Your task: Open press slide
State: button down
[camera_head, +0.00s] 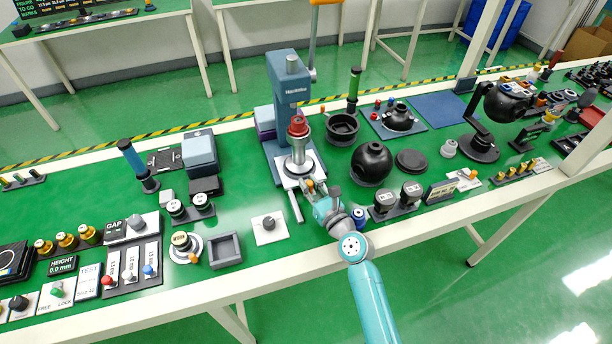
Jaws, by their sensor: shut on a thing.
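A pale slide (288,183) lies low at the front of the press, with a narrow light bar (296,207) reaching toward the table's front edge. My gripper (312,189) is at the front right of the slide, at a small orange-tan handle (310,184). It looks shut on that handle, though the fingers are small and partly cover it. How far the slide stands out is hard to tell.
A white plate with a dark knob (269,223) lies left of my gripper. A black sphere (371,163) and small weights (384,200) stand to the right. A grey square tray (225,251) lies front left.

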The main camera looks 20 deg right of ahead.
jog(key=s, duration=1)
jog(key=shift+s+f, duration=0.1)
jog(key=shift+s, duration=0.15)
jog(key=c, duration=1)
grip_release()
jog(key=shift+s, duration=0.1)
jog(key=s, duration=0.3)
jog(key=s+d, duration=0.1)
jog(key=s, duration=0.3)
jog(key=s+d, duration=0.1)
jog(key=s, duration=0.2)
jog(key=shift+s+d, duration=0.1)
jog(key=shift+s, duration=0.15)
jog(key=shift+s+d, duration=0.1)
jog(key=shift+s, duration=0.5)
